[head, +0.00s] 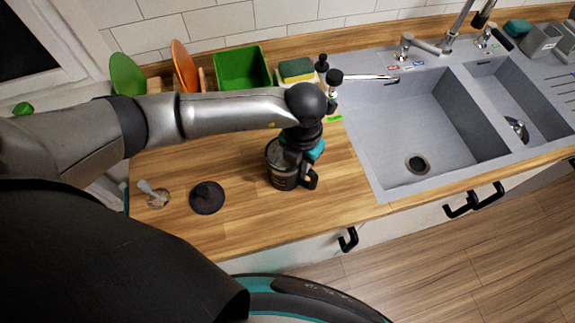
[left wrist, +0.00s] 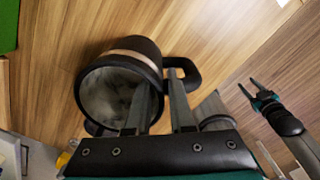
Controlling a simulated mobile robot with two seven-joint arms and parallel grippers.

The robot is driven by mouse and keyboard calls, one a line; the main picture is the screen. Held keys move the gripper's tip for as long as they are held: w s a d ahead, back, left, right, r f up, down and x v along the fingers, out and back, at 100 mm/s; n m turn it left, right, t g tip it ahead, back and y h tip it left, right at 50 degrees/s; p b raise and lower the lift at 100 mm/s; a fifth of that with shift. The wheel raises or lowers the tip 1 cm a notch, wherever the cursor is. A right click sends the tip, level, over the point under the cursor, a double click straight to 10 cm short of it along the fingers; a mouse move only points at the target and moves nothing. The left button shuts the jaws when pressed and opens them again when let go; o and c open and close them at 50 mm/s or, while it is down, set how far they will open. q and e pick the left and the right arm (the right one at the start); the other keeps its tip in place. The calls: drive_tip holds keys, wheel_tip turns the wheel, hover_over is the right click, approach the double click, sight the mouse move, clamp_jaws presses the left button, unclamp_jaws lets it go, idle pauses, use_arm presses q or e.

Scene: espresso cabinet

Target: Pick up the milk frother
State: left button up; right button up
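The milk frother (head: 284,176), a dark pitcher with a pale band and a black handle, stands on the wooden counter left of the sink. My left gripper (head: 297,156) is over its handle side; the arm hides part of it from the head view. In the left wrist view the frother (left wrist: 108,92) shows its open mouth. My left gripper (left wrist: 162,84) has one finger across the mouth and the other by the handle, with the wall between them. Whether they press on it cannot be told. My right gripper (left wrist: 247,84) is empty, its fingers apart, away from the frother.
A dark round disc (head: 207,197) and a small cup with a pale utensil (head: 154,195) are on the counter to the left. A green bin (head: 242,67), plates and a sponge (head: 296,70) stand at the back. The sink (head: 425,125) is at right. Counter in front is clear.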

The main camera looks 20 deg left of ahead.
use_arm(q)
drive_tip(key=shift+f, duration=0.85)
clamp_jaws()
drive_tip(key=shift+w+r, duration=0.1)
idle(0.7)
